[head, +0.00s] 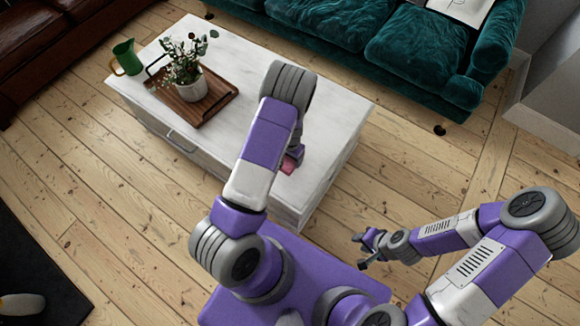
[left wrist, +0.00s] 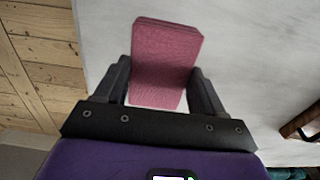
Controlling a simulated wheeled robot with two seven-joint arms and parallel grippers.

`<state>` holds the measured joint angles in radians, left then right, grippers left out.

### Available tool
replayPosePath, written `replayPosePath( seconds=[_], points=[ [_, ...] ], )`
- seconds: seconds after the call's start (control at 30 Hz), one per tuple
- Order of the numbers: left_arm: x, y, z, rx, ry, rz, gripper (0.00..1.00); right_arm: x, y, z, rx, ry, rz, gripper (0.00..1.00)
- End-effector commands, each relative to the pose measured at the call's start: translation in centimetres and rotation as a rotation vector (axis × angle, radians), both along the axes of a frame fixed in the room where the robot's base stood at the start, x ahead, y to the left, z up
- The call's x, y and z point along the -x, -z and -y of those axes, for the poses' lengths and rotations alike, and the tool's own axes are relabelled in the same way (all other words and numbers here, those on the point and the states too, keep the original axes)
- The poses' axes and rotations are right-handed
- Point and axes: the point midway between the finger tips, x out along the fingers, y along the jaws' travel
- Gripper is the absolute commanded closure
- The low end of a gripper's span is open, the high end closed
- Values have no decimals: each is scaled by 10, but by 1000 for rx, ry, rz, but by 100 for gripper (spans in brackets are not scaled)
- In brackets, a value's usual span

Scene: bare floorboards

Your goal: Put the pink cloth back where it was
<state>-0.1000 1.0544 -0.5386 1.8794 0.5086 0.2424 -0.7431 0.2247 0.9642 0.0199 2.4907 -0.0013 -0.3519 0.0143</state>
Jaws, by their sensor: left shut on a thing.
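The pink cloth (left wrist: 166,62) looks like a folded, flat block in the left wrist view. It sits between the two dark fingers of my left gripper (left wrist: 162,78), which is shut on it. In the head view a small part of the cloth (head: 288,167) shows at the right part of the white table, mostly hidden behind my left arm. I cannot tell whether the cloth touches the tabletop (head: 330,105) or hangs just above it. My right gripper (head: 358,252) is open and empty, over the floor to the right of the table.
A wooden tray (head: 222,97) with a potted plant (head: 186,78) stands on the table's left part. A green jug (head: 127,57) is at the far left corner. A teal sofa (head: 340,30) stands behind. The tabletop between tray and cloth looks clear.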

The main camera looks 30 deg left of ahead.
Motion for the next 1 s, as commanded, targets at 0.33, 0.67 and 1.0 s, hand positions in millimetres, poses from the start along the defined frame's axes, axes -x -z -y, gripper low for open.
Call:
replayPosePath(
  seconds=[0.33,0.67,1.0],
  points=[
    [0,38,0,0,-1,-1,64,0,15,0,0,0,0,64],
    [0,59,1,1,0,1,64,0,22,0,0,0,0,64],
    [0,62,1,1,-1,1,11,0,25,0,0,0,0,64]
  ],
)
